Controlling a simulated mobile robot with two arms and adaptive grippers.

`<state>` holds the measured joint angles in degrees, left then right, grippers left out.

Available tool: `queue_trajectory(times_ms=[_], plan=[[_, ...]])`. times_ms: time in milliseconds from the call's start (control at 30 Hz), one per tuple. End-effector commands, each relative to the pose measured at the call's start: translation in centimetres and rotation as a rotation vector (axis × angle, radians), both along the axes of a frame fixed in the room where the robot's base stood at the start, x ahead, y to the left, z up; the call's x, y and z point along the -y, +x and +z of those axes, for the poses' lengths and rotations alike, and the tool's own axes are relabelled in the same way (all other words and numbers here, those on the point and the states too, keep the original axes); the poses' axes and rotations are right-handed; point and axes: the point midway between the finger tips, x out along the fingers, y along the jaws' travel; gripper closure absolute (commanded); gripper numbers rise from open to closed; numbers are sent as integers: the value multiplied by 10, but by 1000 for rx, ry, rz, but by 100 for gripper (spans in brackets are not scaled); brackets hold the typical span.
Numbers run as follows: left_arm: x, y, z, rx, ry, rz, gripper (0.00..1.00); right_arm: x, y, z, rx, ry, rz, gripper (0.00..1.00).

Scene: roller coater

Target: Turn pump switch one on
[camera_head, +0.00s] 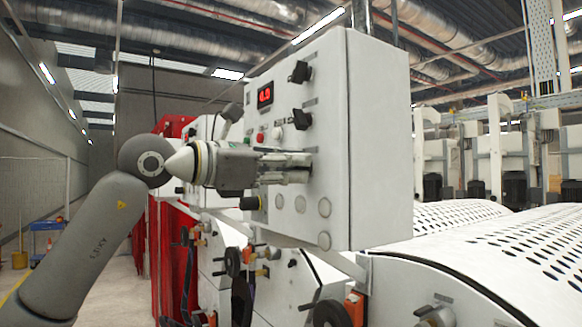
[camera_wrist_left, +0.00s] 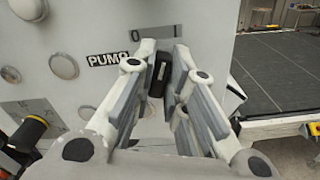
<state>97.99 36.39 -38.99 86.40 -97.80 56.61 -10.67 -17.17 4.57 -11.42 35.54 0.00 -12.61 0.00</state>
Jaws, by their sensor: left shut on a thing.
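The white control box (camera_head: 375,140) hangs at the centre of the head view, with its panel facing left. My left gripper (camera_head: 305,167) reaches the panel from the left, and its fingertips are at the panel face. In the left wrist view the fingers (camera_wrist_left: 163,62) are on either side of a black switch knob (camera_wrist_left: 158,76) and shut on it. A PUMP label (camera_wrist_left: 107,59) is just left of the knob. In the head view the gripper hides this knob. My right gripper is not in view.
Round grey buttons (camera_head: 324,208) sit below the gripper. White perforated rollers (camera_head: 500,250) lie to the right. Red curtains (camera_head: 172,250) hang behind my arm.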

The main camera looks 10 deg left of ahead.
Motion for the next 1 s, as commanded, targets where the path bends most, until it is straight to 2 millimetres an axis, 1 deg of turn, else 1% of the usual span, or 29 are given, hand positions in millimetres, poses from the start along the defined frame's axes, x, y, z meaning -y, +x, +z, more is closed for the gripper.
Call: queue_trajectory(times_ms=[200,400,967,1000], plan=[[0,0,0,90,89,1,100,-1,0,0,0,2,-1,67],[0,-1,0,136,134,0,100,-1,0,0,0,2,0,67],[0,-1,0,157,155,0,100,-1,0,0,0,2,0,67],[0,-1,0,156,154,0,82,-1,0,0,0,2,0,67]])
